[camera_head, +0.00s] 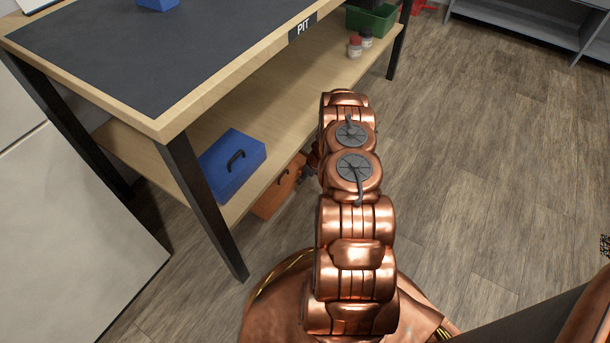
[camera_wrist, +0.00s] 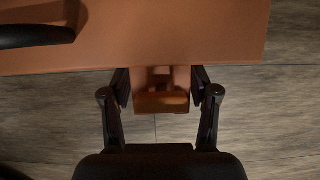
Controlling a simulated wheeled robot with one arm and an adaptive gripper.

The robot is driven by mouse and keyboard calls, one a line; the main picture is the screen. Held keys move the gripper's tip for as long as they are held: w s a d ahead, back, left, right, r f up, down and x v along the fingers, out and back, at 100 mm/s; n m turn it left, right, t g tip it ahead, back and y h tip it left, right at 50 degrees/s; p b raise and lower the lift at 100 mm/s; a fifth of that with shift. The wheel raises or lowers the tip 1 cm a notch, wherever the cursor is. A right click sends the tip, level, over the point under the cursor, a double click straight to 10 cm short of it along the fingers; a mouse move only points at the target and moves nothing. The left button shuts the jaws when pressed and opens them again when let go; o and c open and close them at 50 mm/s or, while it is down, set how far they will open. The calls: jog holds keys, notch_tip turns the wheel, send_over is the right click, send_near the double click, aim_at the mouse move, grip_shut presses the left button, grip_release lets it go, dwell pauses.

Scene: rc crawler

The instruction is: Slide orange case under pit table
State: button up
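The orange case (camera_head: 280,188) is low at the front edge of the pit table (camera_head: 161,128), beneath the lower shelf. Its far part is hidden by the shelf and part of its front by my arm. In the wrist view the case (camera_wrist: 180,35) fills the top, with a black handle (camera_wrist: 35,36) at left. An orange tab-like part (camera_wrist: 160,100) projects from it between the two fingers of my gripper (camera_wrist: 161,88). The fingers are spread, one on each side of the tab. I cannot tell whether they touch it. In the head view my arm hides most of the gripper.
A blue case (camera_head: 232,163) stands on the lower shelf (camera_head: 285,132), above the orange case. Small bottles (camera_head: 356,45) and a green bin (camera_head: 372,20) are farther along. A black table leg (camera_head: 203,205) stands left of the orange case. The wooden floor (camera_head: 470,150) at right is clear.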

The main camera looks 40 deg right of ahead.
jog(key=shift+r, duration=0.1)
jog(key=v, duration=1.1)
jog(key=shift+s+r, duration=0.25)
jog(key=shift+r, duration=0.05)
jog(key=shift+d, duration=0.15)
dwell(0.5)
